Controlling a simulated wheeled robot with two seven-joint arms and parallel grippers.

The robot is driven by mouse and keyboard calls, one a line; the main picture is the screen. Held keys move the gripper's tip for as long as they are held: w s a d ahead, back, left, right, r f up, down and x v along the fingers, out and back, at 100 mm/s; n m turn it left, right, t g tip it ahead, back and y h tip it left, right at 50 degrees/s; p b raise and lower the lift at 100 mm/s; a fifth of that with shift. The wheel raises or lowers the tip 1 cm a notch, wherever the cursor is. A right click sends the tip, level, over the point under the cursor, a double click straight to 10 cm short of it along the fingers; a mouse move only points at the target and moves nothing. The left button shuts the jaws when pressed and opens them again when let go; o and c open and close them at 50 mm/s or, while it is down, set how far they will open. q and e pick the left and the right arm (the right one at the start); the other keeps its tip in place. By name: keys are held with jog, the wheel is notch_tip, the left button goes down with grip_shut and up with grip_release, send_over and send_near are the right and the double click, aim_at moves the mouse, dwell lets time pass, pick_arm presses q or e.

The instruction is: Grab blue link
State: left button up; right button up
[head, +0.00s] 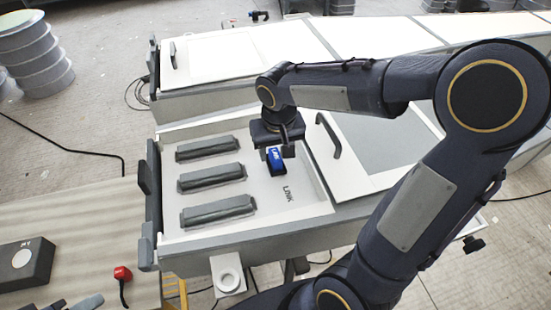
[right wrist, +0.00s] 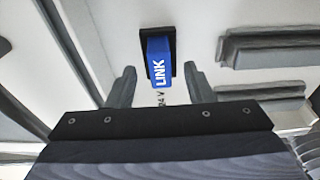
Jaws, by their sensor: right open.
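In the right wrist view the blue link (right wrist: 160,62), with white LINK lettering, rests on a black base. My right gripper (head: 278,150) is above and just behind it in the head view. In the right wrist view my right gripper's two fingers (right wrist: 160,88) are apart, with the link ahead and between their lines. They do not appear to touch it. My left gripper is not in view.
Several dark grey bars (head: 212,178) lie in the box to the left of the link. A white lid with a dark handle (head: 328,135) is to the right. The box's raised walls surround the link. A bench (head: 90,215) with a red-knobbed stick (head: 122,273) stands at the left.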

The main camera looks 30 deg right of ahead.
jog(key=shift+f, duration=0.55)
grip_shut()
jog(key=shift+r, duration=0.15)
